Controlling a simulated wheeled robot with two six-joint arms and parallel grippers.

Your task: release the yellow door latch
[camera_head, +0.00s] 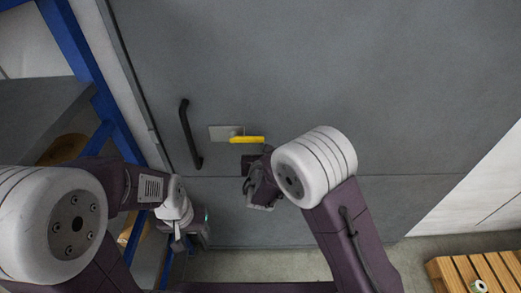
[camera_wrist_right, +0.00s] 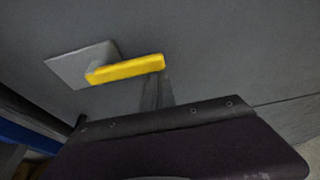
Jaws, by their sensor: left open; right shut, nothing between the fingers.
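The yellow door latch (camera_head: 247,140) is a bar lying about level in the head view, mounted on a pale grey plate (camera_head: 218,132) on the grey door. In the right wrist view the latch (camera_wrist_right: 126,70) runs across the upper middle, with its plate (camera_wrist_right: 72,66) behind its left end. My right gripper (camera_head: 251,164) is shut and empty just below the latch. Its fingers (camera_wrist_right: 156,92) show close under the latch's right part; whether they touch it I cannot tell. My left gripper (camera_head: 184,232) is open, low on the left and away from the latch.
A black door handle (camera_head: 190,135) stands upright left of the latch. A blue rack (camera_head: 72,45) with shelves is at the left. A wooden pallet (camera_head: 475,272) lies at the bottom right. The door face right of the latch is bare.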

